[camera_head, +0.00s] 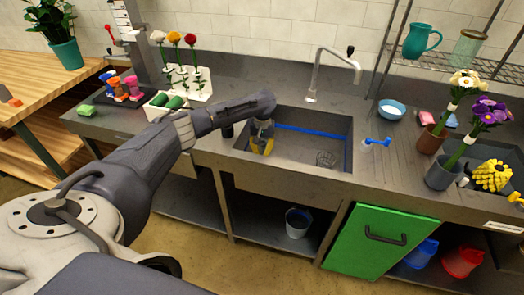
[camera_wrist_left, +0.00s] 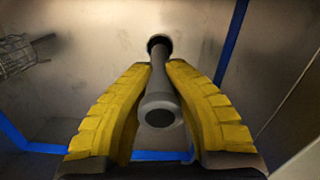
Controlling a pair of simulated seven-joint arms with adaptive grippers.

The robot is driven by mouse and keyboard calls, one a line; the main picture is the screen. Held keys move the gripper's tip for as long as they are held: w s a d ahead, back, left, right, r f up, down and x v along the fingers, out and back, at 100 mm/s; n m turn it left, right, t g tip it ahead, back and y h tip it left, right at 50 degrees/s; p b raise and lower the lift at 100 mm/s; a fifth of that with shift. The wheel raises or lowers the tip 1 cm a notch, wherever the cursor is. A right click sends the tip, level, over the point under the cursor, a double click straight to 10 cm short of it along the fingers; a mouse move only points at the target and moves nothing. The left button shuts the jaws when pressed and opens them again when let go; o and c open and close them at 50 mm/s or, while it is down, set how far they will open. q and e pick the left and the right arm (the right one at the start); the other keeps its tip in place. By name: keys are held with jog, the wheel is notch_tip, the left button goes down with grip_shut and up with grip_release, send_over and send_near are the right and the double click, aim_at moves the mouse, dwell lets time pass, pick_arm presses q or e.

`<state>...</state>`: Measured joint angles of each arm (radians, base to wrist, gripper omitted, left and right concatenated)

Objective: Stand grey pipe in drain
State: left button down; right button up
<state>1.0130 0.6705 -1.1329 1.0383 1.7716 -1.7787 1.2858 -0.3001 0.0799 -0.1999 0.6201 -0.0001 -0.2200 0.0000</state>
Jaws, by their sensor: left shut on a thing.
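My left gripper (camera_head: 262,147) reaches down into the left part of the grey sink (camera_head: 345,186). In the left wrist view its yellow fingers (camera_wrist_left: 160,105) are shut on the grey pipe (camera_wrist_left: 160,82). The pipe's hollow near end faces the camera and its far end points toward the sink floor. A dark round ring (camera_wrist_left: 160,41) surrounds the far end; I cannot tell whether the pipe is inside a drain opening or just above it. The pipe is mostly hidden by the gripper in the head view. My right gripper is not in view.
Blue strips (camera_head: 310,130) line the sink. A faucet (camera_head: 313,85) stands behind it. A flower rack (camera_head: 190,84) stands left of the sink.

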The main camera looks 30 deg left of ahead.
pick_arm(q)
jog(key=shift+f, duration=0.4)
jog(key=c, duration=1.4)
grip_release()
jog(key=shift+r, duration=0.1)
jog(key=r, duration=0.8)
jog(key=w+r, duration=0.1)
jog(key=r, duration=0.2)
jog(key=shift+a+r, duration=0.15)
jog(key=shift+r, duration=0.25)
